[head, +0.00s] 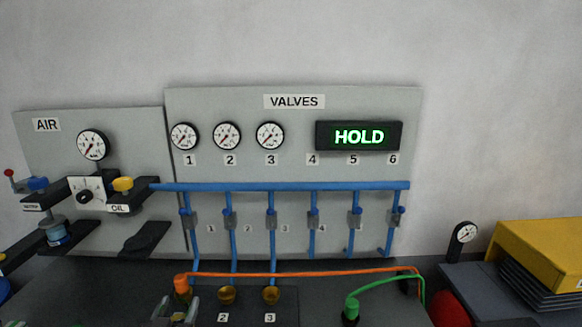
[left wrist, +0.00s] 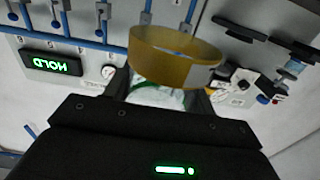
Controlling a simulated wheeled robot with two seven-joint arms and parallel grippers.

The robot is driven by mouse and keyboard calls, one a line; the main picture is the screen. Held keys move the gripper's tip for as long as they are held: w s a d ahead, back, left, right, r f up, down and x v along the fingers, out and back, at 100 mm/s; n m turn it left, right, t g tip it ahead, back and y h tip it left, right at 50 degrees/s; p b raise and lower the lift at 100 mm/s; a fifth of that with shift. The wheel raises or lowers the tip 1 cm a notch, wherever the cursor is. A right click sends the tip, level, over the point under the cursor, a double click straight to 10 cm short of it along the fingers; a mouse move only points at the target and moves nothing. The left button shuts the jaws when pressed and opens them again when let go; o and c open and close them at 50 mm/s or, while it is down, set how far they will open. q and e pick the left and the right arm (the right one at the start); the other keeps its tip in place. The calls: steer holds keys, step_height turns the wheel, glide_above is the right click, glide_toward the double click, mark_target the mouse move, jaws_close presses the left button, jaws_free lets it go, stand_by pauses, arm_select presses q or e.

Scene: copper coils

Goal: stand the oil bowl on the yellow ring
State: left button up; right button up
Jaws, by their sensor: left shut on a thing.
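My left gripper (head: 178,312) shows at the bottom edge of the head view, its two grey fingertips pointing up. It is shut on an amber, see-through bowl, which I take to be the oil bowl; it shows large in the left wrist view (left wrist: 175,57) at the fingertips. In the head view only a small amber patch shows between the fingers. The OIL unit (head: 122,203) with a yellow knob is on the AIR panel at left. I cannot make out the yellow ring in either view. My right gripper is not in view.
A VALVES panel (head: 295,175) with gauges and blue pipes stands behind the dark bench. Orange (head: 300,273) and green (head: 388,282) hoses cross the bench front. Amber cups (head: 227,295) sit on a numbered block. A yellow box (head: 540,250) and a red round thing (head: 450,310) are at right.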

arm_select(q)
steer(key=s+d+r, duration=0.4)
steer(key=s, duration=0.3)
step_height(320, 180, down, 11)
steer(key=b, duration=1)
steer(key=shift+w+a+r+h, duration=0.15)
steer(key=shift+w+r+h, duration=0.05)
steer(key=shift+h, duration=0.1)
